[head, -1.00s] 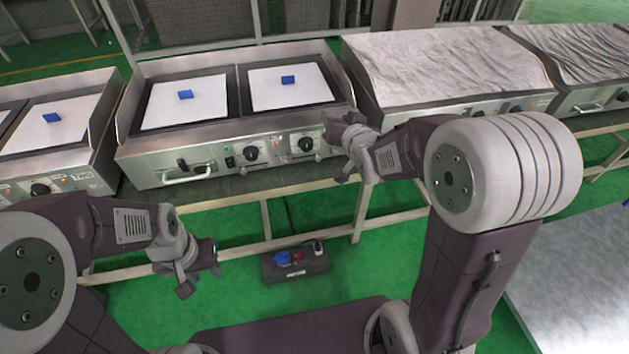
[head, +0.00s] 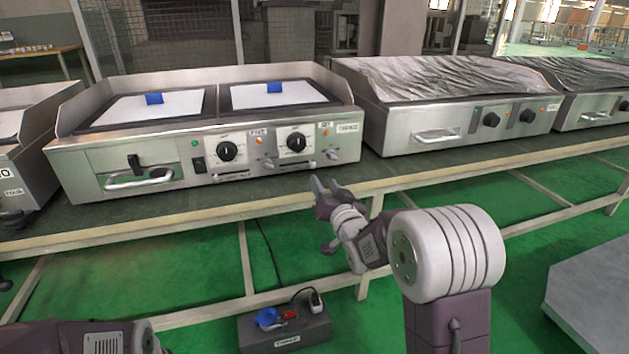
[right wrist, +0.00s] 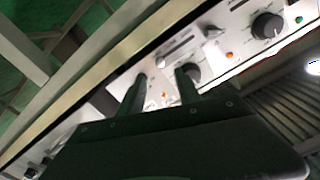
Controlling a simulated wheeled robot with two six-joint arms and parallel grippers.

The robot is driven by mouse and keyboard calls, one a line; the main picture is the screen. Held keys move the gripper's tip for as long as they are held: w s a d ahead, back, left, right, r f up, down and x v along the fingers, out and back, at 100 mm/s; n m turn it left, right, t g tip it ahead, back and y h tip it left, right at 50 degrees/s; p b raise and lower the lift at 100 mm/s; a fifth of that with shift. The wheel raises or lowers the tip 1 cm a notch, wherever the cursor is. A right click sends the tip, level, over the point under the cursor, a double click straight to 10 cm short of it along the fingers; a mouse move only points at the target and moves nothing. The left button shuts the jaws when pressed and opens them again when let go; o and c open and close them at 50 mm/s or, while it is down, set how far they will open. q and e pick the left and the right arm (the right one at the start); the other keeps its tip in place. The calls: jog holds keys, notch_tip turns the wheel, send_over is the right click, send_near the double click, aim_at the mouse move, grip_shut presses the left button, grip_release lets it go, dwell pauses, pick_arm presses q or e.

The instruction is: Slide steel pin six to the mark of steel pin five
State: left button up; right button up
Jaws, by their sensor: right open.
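The steel griddle (head: 100,160) has a front panel with small steel levers. One lever (head: 268,162) sits right of the left black knob (head: 227,151). Another lever (head: 332,154) sits right of the right black knob (head: 296,142). Slotted strips lie below the knobs. I cannot read which pins are five and six. My right gripper (head: 326,188) is open and empty, in front of and below the panel's right end. In the right wrist view the gripper's fingers (right wrist: 160,84) are apart before the panel, near a steel slider (right wrist: 176,58) and a lever (right wrist: 215,33). My left gripper is out of view.
A second griddle (head: 430,125) with a wrinkled cover stands to the right. The table's front edge (head: 200,218) runs under the panel. A dark socket box (head: 285,333) sits below.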

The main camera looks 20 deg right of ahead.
aim_at(313, 167)
jog(key=w+b, duration=0.2)
jog(key=w, duration=0.6)
jog(key=shift+w+a+f+b, duration=0.1)
jog(key=shift+w+a+b, duration=0.1)
jog(key=shift+b, duration=0.2)
jog(key=shift+w, duration=0.25)
grip_shut()
dwell(0.6)
